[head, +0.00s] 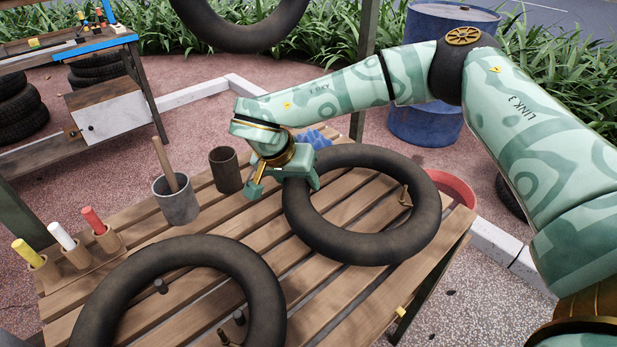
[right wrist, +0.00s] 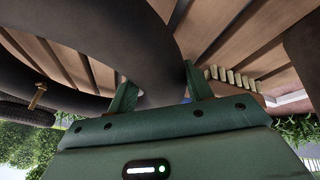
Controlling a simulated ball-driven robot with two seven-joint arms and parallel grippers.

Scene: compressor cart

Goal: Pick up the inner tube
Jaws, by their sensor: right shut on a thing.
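A black inner tube (head: 420,235) is at the right end of the slatted wooden table. My right gripper (head: 283,187) is at its left rim, with the jaws shut on the tube's wall. In the right wrist view the tube (right wrist: 135,45) passes between the two green fingers (right wrist: 160,88). I cannot tell whether the tube rests on the slats or is slightly raised. A second black tube (head: 262,285) lies at the table's front left. My left gripper is not in view.
On the table (head: 335,290) stand a grey pot (head: 177,205) with a wooden handle in it, a dark cup (head: 225,170) and a holder with yellow, white and red sticks (head: 92,220). Pegs stand inside both tubes. A red basin (head: 460,188) is beyond the right edge. Another tube hangs above (head: 240,40).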

